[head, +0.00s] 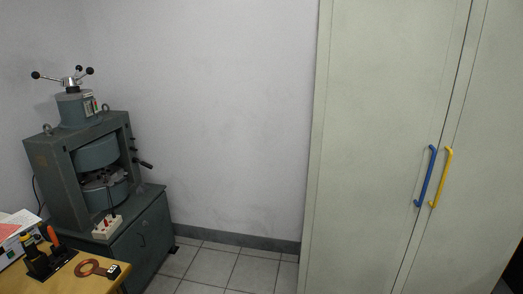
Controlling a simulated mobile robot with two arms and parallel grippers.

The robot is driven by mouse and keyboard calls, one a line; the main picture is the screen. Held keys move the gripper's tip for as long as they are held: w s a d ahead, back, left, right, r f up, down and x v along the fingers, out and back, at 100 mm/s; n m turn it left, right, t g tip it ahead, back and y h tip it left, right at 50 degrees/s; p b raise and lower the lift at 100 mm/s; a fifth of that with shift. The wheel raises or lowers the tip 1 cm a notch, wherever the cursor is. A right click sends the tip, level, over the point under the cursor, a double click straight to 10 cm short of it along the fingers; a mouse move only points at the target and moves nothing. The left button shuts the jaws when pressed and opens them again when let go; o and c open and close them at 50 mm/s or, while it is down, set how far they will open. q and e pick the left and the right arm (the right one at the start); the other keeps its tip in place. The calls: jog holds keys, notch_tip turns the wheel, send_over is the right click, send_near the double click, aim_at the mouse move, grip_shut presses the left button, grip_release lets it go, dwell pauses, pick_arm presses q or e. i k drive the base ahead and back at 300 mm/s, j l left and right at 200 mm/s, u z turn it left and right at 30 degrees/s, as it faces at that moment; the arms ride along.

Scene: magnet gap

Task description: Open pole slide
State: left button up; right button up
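A grey-green electromagnet (62,165) stands at the left on a matching cabinet. Its upper pole (97,153) and lower pole (106,193) face each other with a dark gap between them. Small parts sit in the gap, too small to tell apart. A black side handle (146,165) sticks out to the right at gap height, and a spoked handwheel (70,77) tops the machine. I cannot tell which part is the pole slide. Neither of my grippers is in view.
A wooden table (90,284) at the lower left holds a black tool holder (45,262) and a copper-coloured ring with a handle (90,267). A tall pale cabinet (385,140) with a blue handle (425,177) and a yellow handle (441,178) fills the right. Tiled floor (225,268) between is clear.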

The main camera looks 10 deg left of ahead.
aim_at(112, 175)
jog(key=i+u, duration=0.25)
jog(key=i, duration=0.2)
jog(key=i+u, duration=0.25)
jog(key=i, duration=0.2)
jog(key=i+l+u, duration=0.55)
jog(key=i, duration=0.3)
